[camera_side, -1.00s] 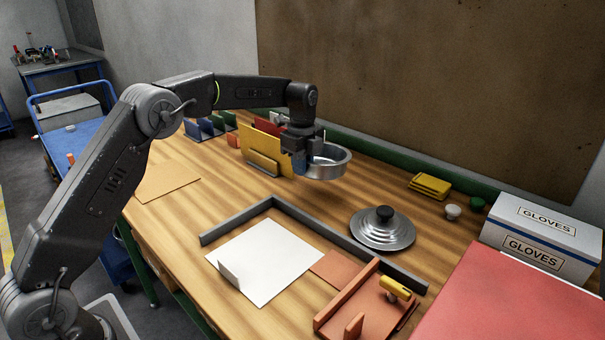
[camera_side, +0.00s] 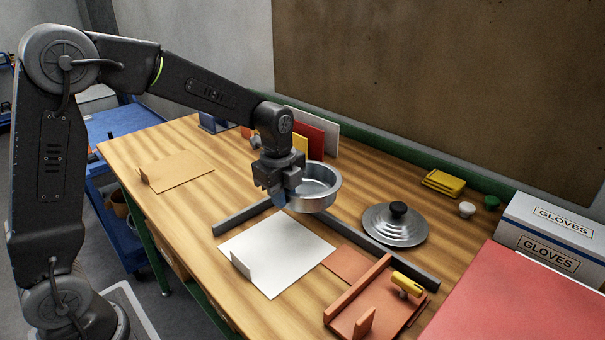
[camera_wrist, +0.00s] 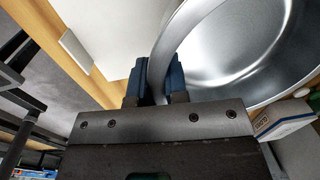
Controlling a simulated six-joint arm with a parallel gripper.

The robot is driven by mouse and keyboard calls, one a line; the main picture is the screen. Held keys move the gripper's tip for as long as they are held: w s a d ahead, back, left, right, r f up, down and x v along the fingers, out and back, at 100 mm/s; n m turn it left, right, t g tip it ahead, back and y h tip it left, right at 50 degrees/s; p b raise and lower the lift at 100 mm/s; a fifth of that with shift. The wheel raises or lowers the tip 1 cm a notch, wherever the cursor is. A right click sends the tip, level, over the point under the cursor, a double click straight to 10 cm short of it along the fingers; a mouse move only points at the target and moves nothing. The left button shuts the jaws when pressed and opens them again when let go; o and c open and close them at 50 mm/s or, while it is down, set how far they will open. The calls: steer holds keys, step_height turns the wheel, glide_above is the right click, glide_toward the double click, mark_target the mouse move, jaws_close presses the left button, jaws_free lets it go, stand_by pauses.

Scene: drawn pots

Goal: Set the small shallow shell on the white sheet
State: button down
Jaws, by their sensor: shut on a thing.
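The small shallow shell is a round silver metal pan (camera_side: 319,187), held in the air by its rim. My gripper (camera_side: 279,197) is shut on the near left part of that rim. In the wrist view the blue fingertips (camera_wrist: 160,80) pinch the pan wall, and the pan's shiny inside (camera_wrist: 245,50) fills the upper right. The white sheet (camera_side: 279,252) lies flat on the wooden table, bare, with a small upright white tab at its front left. The pan hangs above and behind the sheet's far edge, apart from it. Part of the sheet also shows in the wrist view (camera_wrist: 100,35).
A grey L-shaped rail (camera_side: 390,259) borders the sheet's back and right. A silver lid with a black knob (camera_side: 396,225) lies right of it. An orange fixture with a yellow handle (camera_side: 375,300) stands front right. Upright coloured boards (camera_side: 318,130) stand behind my gripper.

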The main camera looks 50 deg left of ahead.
glide_above(255, 263)
steer(key=shift+s+f, duration=0.2)
steer(key=shift+f, duration=1.05)
steer(key=shift+f, duration=0.1)
steer(key=shift+f, duration=2.3)
steer(key=shift+f, duration=0.6)
steer(key=c, duration=1.1)
jaws_free()
steer(key=shift+o, duration=0.2)
step_height(255, 263, up, 14)
steer(key=s, duration=0.1)
steer(key=shift+s, duration=0.25)
steer(key=shift+f, duration=0.1)
